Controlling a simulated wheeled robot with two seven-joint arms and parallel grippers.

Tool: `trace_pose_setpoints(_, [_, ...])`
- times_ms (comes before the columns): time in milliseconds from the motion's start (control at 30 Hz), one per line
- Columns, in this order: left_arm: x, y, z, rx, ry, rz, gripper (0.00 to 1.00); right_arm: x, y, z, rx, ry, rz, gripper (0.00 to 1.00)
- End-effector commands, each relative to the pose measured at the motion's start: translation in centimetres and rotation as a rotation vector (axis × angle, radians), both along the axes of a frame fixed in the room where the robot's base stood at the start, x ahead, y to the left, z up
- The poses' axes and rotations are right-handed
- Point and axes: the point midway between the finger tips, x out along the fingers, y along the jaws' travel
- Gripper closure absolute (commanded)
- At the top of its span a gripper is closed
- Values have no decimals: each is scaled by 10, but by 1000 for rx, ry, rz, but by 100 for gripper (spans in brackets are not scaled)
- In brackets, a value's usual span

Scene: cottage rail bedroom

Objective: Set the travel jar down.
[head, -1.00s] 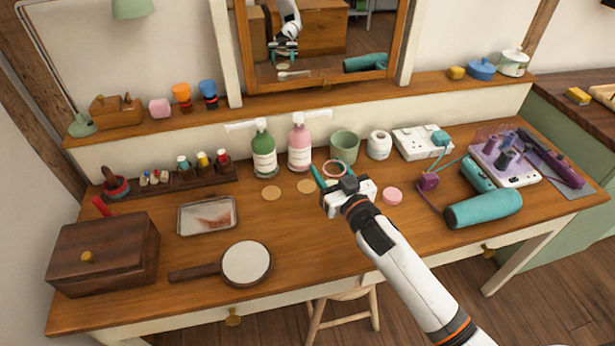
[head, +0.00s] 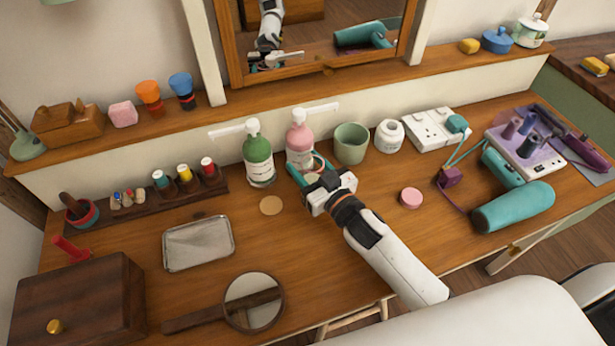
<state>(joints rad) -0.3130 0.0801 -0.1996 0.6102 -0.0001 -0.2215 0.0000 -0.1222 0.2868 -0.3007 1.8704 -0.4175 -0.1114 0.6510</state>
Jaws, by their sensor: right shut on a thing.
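My right gripper (head: 311,171) reaches over the middle of the desk, in front of the pink pump bottle. It is shut on a small round jar with a reddish rim (head: 318,160), which I take to be the travel jar. The teal fingers and gripper body hide most of the jar. I cannot tell whether its base touches the desk (head: 345,230). A pink round lid (head: 410,198) lies on the desk to the right of the gripper. My left gripper is not in view.
Green (head: 257,155) and pink (head: 299,142) pump bottles, a green cup (head: 351,143) and a white jar (head: 389,135) stand behind the gripper. A cork disc (head: 271,205) lies to its left, near a metal tray (head: 199,243). A teal hair dryer (head: 513,207) lies right.

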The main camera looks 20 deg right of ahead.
Motion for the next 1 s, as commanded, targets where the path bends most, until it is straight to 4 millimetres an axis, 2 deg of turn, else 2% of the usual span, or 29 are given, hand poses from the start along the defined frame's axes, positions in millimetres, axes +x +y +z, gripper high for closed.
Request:
trace_pose_setpoints(100, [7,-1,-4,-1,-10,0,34,0,0,-20,2,4,-2,74])
trace_pose_setpoints(233, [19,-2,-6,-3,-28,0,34,0,0,-35,2,4,-1,74])
trace_pose_setpoints(367, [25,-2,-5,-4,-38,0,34,0,0,-36,1,0,0,74])
trace_pose_setpoints(633, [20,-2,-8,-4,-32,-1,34,0,0,-40,1,1,0,74])
trace_pose_setpoints(667, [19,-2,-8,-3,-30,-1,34,0,0,-40,-1,2,-1,46])
trace_pose_setpoints(767, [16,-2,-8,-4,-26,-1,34,0,0,-39,-1,2,-1,30])
trace_pose_setpoints(800, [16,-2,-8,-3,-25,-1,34,0,0,-39,-1,2,-1,26])
trace_pose_setpoints(1000, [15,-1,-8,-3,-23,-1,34,0,0,-39,0,2,0,26])
